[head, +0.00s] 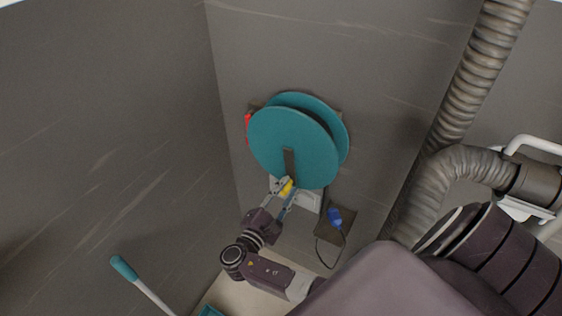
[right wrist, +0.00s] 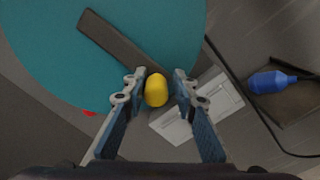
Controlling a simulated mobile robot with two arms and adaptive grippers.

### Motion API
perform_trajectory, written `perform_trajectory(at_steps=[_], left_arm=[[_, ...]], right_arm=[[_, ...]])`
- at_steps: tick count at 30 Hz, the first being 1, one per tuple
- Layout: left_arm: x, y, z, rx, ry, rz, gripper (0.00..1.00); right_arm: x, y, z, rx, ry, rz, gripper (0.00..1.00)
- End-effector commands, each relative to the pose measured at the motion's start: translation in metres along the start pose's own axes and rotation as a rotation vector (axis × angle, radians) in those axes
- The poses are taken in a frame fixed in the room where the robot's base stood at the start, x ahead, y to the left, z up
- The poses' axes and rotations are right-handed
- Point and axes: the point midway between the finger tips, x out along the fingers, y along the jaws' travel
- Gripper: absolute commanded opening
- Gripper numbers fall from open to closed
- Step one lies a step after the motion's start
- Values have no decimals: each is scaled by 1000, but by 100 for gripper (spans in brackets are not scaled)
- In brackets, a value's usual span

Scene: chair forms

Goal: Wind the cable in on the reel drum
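The reel drum (head: 290,137) is a pair of teal discs mounted on the grey wall. A dark crank bar (head: 289,162) lies across its front disc, with a yellow knob (head: 287,187) at the lower end. My right gripper (head: 281,186) is at this knob. In the right wrist view, the yellow knob (right wrist: 156,90) sits between the spread fingers (right wrist: 160,76), with a visible gap on the right. A blue plug (head: 334,216) on a black cable (head: 341,245) is below right of the drum; it also shows in the right wrist view (right wrist: 272,82). My left gripper is out of view.
A white panel (right wrist: 196,108) is on the wall behind the knob. A thick ribbed hose (head: 480,75) runs down the right side. A teal-handled stick (head: 125,268) stands at lower left. A red piece (head: 248,122) shows beside the drum's left edge.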

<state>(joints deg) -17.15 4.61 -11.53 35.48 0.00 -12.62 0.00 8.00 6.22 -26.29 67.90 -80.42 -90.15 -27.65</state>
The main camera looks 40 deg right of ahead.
Motion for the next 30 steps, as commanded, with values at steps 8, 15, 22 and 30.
perform_trajectory(at_steps=[8, 15, 22, 30], left_arm=[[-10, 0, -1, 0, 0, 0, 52], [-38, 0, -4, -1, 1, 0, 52], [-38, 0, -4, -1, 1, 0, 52], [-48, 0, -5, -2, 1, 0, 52]], right_arm=[[0, -1, 9, -1, 0, 0, 26], [0, -14, 40, -2, -1, 0, 26], [0, -20, 42, 1, -1, 0, 26], [0, -18, 50, -1, 0, 0, 26]])
